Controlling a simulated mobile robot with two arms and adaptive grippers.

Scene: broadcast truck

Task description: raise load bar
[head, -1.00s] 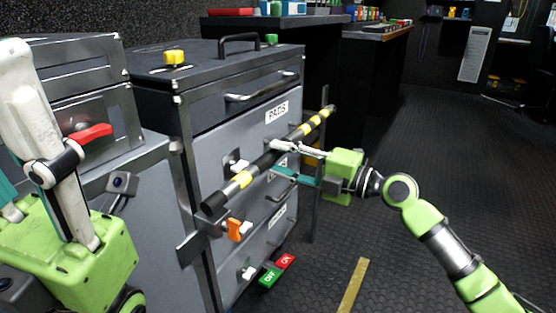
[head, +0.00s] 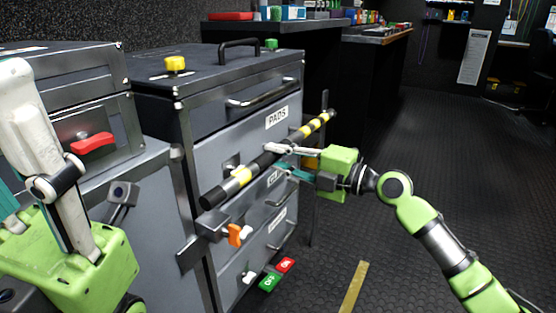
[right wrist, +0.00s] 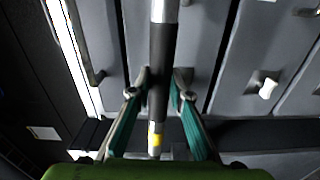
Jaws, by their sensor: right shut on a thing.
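The load bar (head: 268,158) is a black bar with yellow bands. It lies slantwise across the front of a grey drawer cabinet, its near end lower left in the picture and its far end upper right. My right gripper (head: 280,160) is shut on its middle from the right. In the right wrist view, the bar (right wrist: 161,60) runs between the two fingers. The near end is just above a grey bracket (head: 211,224) with an orange latch (head: 236,235); I cannot tell whether they touch. My left gripper (head: 45,170) is partly in view at the left, its fingertips unclear.
The grey cabinet (head: 215,60) has several drawers, a PADS label and small white catches. A second case with a red handle (head: 93,143) stands at the left. Green and red tags (head: 277,273) are low by the cabinet. The dark floor (head: 430,170) at right is mostly clear.

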